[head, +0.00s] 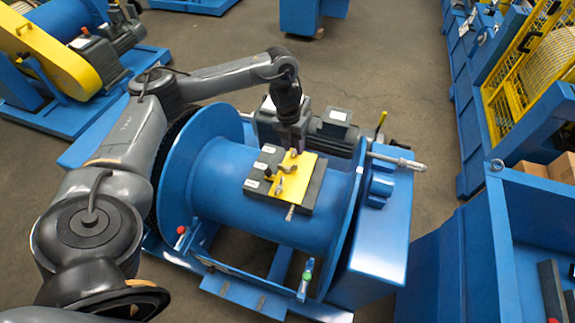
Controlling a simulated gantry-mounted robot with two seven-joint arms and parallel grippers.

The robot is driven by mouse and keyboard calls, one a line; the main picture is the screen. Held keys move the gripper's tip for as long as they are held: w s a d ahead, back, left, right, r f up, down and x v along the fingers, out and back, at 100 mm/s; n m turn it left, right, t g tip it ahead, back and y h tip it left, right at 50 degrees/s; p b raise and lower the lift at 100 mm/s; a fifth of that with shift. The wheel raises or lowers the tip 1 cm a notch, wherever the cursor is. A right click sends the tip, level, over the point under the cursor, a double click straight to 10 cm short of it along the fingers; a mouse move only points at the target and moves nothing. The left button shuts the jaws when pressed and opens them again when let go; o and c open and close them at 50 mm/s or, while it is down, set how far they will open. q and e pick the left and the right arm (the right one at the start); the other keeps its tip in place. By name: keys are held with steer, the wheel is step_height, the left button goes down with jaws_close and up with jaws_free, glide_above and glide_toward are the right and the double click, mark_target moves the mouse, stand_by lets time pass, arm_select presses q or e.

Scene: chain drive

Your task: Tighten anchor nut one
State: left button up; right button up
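A dark anchor block (312,190) with a yellow plate (305,167) sits on top of the blue drum (222,185). Small dark and metallic nuts or handles stand on the plate, one (268,171) near its left edge and one (280,188) nearer the front. White labels mark the block's left side; their numbers are too small to read. My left gripper (292,150) points down at the plate's back edge, over or touching the rearmost fastener there. Its fingertips are too small and dark to show whether they are open or shut. My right gripper is not in view.
The drum's blue flanges (347,225) rise on both sides of the block. A grey motor (335,128) stands behind it, and a metal shaft end (405,162) sticks out right. Open floor (415,100) lies behind.

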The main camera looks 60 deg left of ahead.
arm_select(q)
step_height(320, 180, up, 3)
steer(key=w+n+t+h+b, duration=0.1)
steer(key=n+b, duration=0.2)
steer(key=n, duration=0.6)
steer(key=n+t+b, duration=0.3)
steer(key=n+b, duration=1.1)
steer(key=b, duration=0.5)
glide_above(283, 165)
steer(key=s, duration=0.1)
step_height(283, 165, down, 2)
steer(key=shift+g, duration=0.4)
steer(key=f, duration=0.6)
steer(key=shift+s+a+f+b, duration=0.2)
steer(key=shift+s+a+b, duration=0.1)
steer(key=shift+a, duration=0.1)
steer(key=p+x, duration=0.2)
steer(key=x, duration=0.1)
steer(key=shift+f, duration=0.2)
steer(key=shift+w+f+y+b, duration=0.15)
steer(key=shift+f+b, duration=0.1)
steer(key=shift+f, duration=0.25)
steer(key=shift+w+f+y+b, duration=0.15)
steer(key=shift+f+b, duration=0.1)
steer(key=shift+f, duration=0.3)
steer(key=shift+b+x, duration=0.9)
steer(key=shift+x, duration=0.95)
